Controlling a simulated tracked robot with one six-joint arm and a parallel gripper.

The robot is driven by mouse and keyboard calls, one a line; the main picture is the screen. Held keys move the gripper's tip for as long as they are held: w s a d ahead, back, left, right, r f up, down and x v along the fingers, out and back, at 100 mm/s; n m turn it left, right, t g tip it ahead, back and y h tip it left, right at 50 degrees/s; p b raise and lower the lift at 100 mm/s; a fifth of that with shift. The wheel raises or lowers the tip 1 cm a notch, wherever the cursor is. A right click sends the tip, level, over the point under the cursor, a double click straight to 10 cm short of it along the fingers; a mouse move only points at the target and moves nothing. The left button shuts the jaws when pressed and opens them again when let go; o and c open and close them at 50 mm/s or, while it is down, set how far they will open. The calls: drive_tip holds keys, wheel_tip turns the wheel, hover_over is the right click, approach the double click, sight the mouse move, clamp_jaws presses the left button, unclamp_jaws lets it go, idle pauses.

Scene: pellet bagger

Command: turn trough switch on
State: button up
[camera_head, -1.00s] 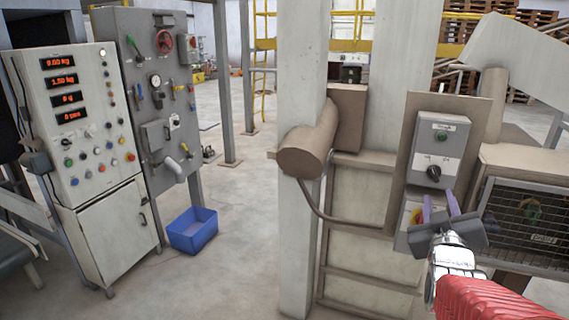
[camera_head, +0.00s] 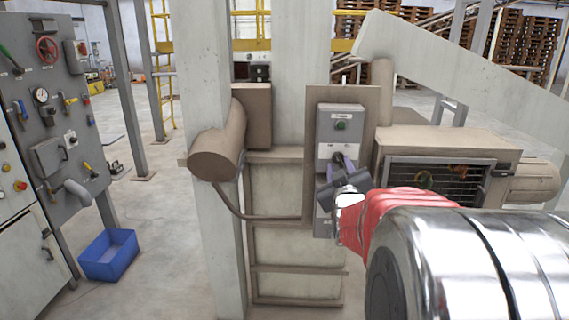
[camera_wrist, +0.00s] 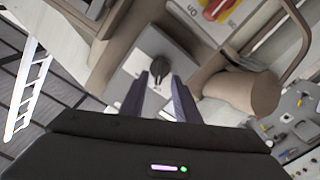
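A grey switch box (camera_head: 327,124) is fixed to a brown backing plate on a post, right of centre in the head view. Which label the knob points to is unclear.
A red-and-yellow rotary switch (camera_wrist: 217,9) is close by on the same panel. A brown cylinder (camera_head: 217,155) juts out left of the box. A caged machine (camera_head: 450,150) stands to the right. A blue bin (camera_head: 108,256) is on the floor at left.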

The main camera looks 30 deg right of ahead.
sight(339, 160)
drive_tip(key=shift+x, duration=1.15)
drive_tip(key=shift+c, duration=0.6)
